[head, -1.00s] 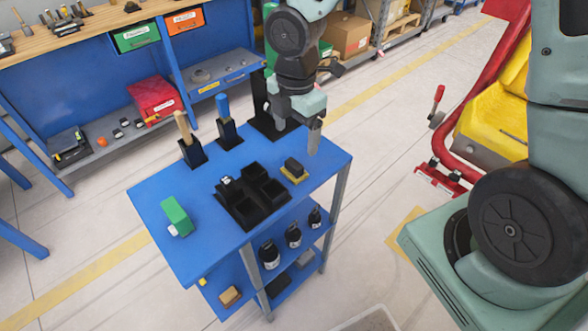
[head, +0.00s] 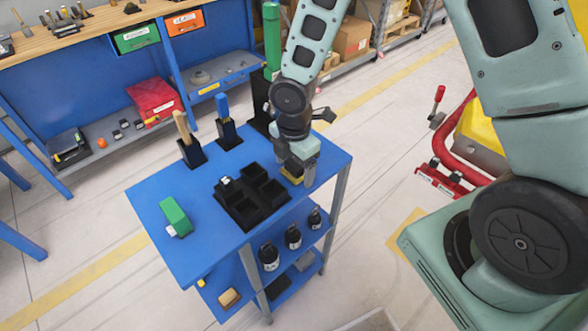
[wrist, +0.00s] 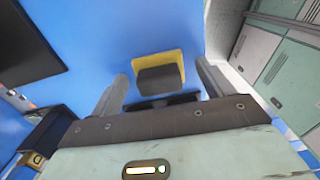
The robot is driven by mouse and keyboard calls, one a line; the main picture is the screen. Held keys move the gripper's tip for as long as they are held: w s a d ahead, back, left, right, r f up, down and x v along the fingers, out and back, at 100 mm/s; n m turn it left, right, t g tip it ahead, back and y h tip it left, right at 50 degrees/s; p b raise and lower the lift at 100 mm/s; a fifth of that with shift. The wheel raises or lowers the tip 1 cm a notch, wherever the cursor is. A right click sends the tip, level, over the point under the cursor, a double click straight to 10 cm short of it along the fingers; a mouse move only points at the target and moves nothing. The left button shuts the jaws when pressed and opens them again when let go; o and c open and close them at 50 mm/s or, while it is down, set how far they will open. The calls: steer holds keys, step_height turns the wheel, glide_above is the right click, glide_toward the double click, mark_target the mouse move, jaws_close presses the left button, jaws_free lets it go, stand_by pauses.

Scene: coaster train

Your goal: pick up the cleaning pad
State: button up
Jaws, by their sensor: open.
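The cleaning pad (wrist: 160,62) is a yellow pad with a dark block-shaped grip on top. It lies on the blue cart top, right of the black divided tray. In the head view only a yellow sliver of the pad (head: 291,178) shows, the rest hidden by my gripper. My gripper (head: 300,173) is low over the pad. In the wrist view my gripper (wrist: 163,82) is open, one finger on each side of the dark grip, with visible gaps. I cannot tell how far the fingertips reach down beside it.
The black divided tray (head: 240,210) stands close left of my gripper. Holders with a wooden-handled tool (head: 182,128) and a blue-handled tool (head: 223,108) stand at the back. A green block (head: 175,215) lies at the left. The cart's front left is clear.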

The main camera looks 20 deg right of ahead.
mark_target(294, 164)
steer(key=c, duration=1.1)
steer(key=shift+r, duration=0.1)
step_height(294, 164, up, 10)
steer(key=shift+p, duration=0.45)
